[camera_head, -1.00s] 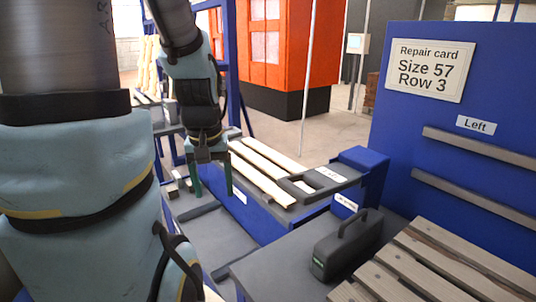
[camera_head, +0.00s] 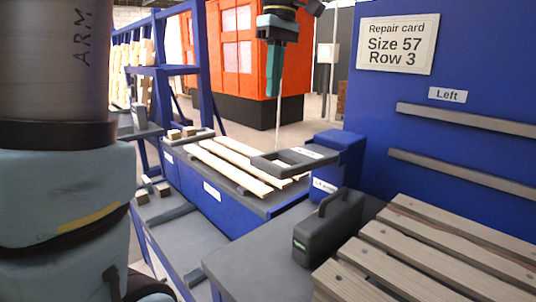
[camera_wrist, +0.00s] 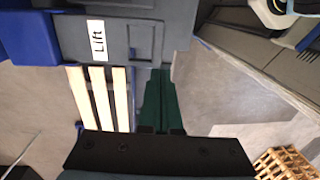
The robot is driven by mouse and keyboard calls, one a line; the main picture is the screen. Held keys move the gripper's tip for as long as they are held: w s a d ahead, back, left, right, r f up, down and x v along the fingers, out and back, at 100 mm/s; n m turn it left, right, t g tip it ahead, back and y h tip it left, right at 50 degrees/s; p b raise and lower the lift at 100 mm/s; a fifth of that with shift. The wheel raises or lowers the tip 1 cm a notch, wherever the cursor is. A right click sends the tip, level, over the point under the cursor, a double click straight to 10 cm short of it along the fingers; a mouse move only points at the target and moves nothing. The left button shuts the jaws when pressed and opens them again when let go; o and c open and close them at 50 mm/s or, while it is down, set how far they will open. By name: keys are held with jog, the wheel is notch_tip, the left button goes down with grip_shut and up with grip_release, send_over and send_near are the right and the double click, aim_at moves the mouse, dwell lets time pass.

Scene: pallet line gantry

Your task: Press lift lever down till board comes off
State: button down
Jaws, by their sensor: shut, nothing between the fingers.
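The lift lever (camera_head: 295,161) is a dark grey flat piece with an opening in it, fixed to a blue block at the right end of the blue bench. In the wrist view the lever (camera_wrist: 125,42) bears a white "Lift" label. Pale boards (camera_head: 236,163) lie side by side on the bench, running up to the lever; they also show in the wrist view (camera_wrist: 102,95). My gripper (camera_head: 272,94) has green fingers pressed together, empty, pointing down above the lever. In the wrist view the fingers (camera_wrist: 160,75) appear beside the lever's edge; contact cannot be told.
A dark grey case with a handle (camera_head: 328,230) stands in front of the lever, beside a slatted wooden pallet (camera_head: 430,250). A blue panel (camera_head: 480,80) with a repair card (camera_head: 397,45) rises at right. A blue rack (camera_head: 200,75) stands at left.

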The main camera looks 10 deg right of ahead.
aim_at(267, 162)
jog(key=shift+f, duration=0.1)
jog(key=f, duration=0.4)
jog(key=a+f+p, duration=0.1)
jog(key=f, duration=0.8)
jog(key=shift+s+a+f+p, duration=0.2)
jog(key=shift+s+f+p, duration=0.1)
jog(key=shift+s+f, duration=0.1)
jog(key=shift+f, duration=0.1)
